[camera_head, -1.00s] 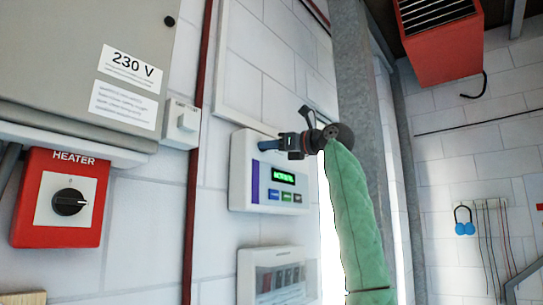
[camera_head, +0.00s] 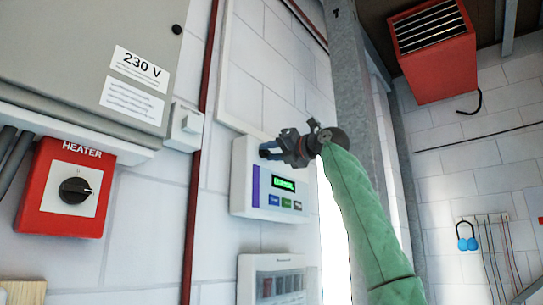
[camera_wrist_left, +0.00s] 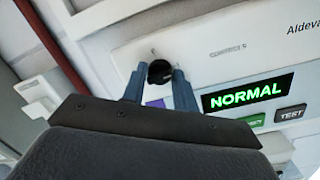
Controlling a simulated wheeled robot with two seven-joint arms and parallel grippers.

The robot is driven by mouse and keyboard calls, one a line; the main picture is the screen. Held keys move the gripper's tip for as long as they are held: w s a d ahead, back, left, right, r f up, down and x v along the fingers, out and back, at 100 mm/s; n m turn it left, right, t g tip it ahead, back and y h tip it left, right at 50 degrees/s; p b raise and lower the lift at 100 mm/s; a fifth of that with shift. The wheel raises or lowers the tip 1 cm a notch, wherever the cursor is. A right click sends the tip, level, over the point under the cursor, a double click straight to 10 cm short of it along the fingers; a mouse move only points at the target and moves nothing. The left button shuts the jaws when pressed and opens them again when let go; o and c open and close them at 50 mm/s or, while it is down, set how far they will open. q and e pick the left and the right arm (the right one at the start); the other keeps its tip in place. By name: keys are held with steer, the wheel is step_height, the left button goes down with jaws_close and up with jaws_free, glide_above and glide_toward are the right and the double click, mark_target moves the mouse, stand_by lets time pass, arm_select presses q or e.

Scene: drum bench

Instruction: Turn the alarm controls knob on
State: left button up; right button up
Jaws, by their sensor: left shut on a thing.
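The alarm control panel (camera_head: 244,188) is a white box on the wall, with a small green-lit display (camera_head: 283,183) and several coloured buttons. In the left wrist view the display (camera_wrist_left: 243,96) reads NORMAL. The small black knob (camera_wrist_left: 160,70) sits on the panel's face, left of the display. My left gripper (camera_head: 266,150) is at the upper part of the panel. In the left wrist view its two blue fingers (camera_wrist_left: 158,78) are on either side of the knob and shut on it. In the head view the knob is hidden by the gripper. My right gripper is in neither view.
A red heater switch box (camera_head: 52,212) and a grey 230 V cabinet (camera_head: 75,50) are on the wall at left. A second white panel (camera_head: 248,285) is just below the alarm panel. A steel post (camera_head: 352,110) stands close to the right of my gripper.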

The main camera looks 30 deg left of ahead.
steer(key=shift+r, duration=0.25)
arm_select(q)
steer(key=o, duration=0.9)
steer(key=shift+o, duration=0.2)
steer(key=shift+w, duration=0.1)
steer(key=shift+d+f, duration=0.1)
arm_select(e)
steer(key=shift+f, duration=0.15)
arm_select(q)
steer(key=shift+d, duration=0.2)
steer(key=d+f+b, duration=0.1)
steer(key=d+b, duration=0.2)
steer(key=d, duration=0.4)
steer(key=shift+s+d, duration=0.15)
steer(key=shift+s, duration=0.15)
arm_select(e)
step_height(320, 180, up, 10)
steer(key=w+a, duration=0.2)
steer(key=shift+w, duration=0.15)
